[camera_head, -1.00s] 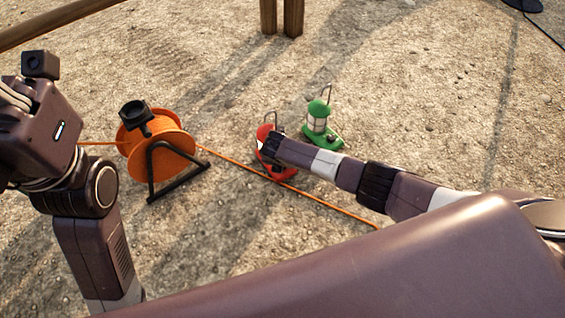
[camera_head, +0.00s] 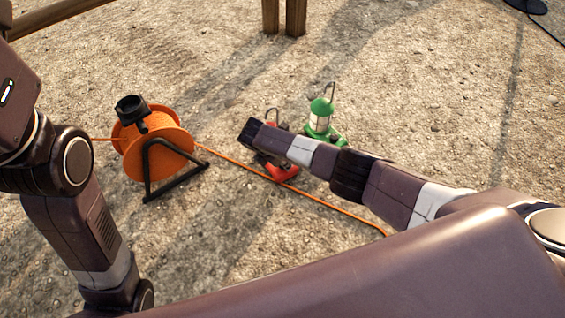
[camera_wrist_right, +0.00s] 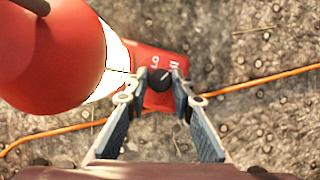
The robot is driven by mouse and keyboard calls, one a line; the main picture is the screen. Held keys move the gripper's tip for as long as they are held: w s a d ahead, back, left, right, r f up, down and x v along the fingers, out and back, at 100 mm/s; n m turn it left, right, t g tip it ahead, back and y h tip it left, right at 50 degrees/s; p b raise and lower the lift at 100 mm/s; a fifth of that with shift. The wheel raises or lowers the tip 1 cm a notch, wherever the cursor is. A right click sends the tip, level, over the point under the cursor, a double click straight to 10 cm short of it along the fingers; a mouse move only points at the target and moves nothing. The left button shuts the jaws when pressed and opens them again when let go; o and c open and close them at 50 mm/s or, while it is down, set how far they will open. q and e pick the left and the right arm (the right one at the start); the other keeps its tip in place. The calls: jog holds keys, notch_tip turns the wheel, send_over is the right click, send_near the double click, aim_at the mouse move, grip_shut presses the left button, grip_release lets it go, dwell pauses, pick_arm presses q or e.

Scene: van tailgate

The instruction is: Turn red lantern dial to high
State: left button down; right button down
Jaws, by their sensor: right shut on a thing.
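The red lantern (camera_head: 283,172) stands on the gravel, mostly hidden behind my right arm in the head view. In the right wrist view, its red top (camera_wrist_right: 50,55) is large at the left, and its red base carries a small black dial (camera_wrist_right: 159,79) with pale marks beside it. My right gripper (camera_wrist_right: 158,88) has its two fingertips on either side of the dial, shut on it. The dial's pale pointer line slants up and right. The green lantern (camera_head: 320,115) stands just behind and right of the red one. My left gripper is out of view; only left arm links show.
An orange cable reel (camera_head: 152,150) on a black stand is at the left. Its orange cable (camera_head: 232,160) runs over the gravel close to the red lantern. Wooden posts (camera_head: 284,15) stand at the back. Open gravel lies to the right.

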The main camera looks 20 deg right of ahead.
dwell(0.4)
jog(key=c, duration=1.7)
grip_release()
jog(key=v, duration=1.2)
